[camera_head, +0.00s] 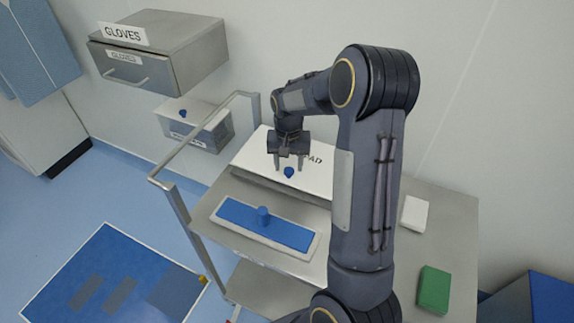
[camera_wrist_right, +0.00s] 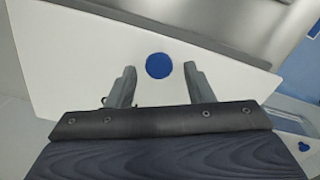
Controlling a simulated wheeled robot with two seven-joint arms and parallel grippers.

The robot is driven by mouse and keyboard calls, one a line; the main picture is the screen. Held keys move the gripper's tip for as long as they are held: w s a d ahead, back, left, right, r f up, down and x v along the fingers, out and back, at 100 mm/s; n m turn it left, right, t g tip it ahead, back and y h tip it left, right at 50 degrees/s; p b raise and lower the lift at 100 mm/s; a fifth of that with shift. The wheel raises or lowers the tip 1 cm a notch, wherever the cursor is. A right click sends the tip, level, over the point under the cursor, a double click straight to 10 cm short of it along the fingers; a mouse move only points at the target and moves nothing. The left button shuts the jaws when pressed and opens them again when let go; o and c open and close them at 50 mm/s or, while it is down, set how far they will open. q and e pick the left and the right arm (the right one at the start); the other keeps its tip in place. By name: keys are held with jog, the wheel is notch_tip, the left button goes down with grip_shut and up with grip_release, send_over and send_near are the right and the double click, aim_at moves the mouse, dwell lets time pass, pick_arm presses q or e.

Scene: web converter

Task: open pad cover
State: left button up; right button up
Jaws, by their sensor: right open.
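The pad cover (camera_head: 320,184) is a white lid with a blue knob (camera_head: 289,172) and partly hidden lettering ending in "PAD". It lies on a box on the metal cart, and I see no gap under it. My right gripper (camera_head: 288,165) is open above the cover, with its fingertips close to the knob. In the right wrist view the round blue knob (camera_wrist_right: 159,65) lies ahead of and between the two open fingers (camera_wrist_right: 160,85), on the white cover (camera_wrist_right: 75,60). Nothing is between the fingers. My right arm hides the cover's right part. My left gripper is not in view.
A cart rail (camera_head: 205,135) rises at the left. A white block (camera_head: 414,214) and green block (camera_head: 433,290) lie right. A gloves cabinet (camera_head: 160,50) hangs on the wall.

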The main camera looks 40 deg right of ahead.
jog(key=shift+f, duration=0.85)
grip_shut()
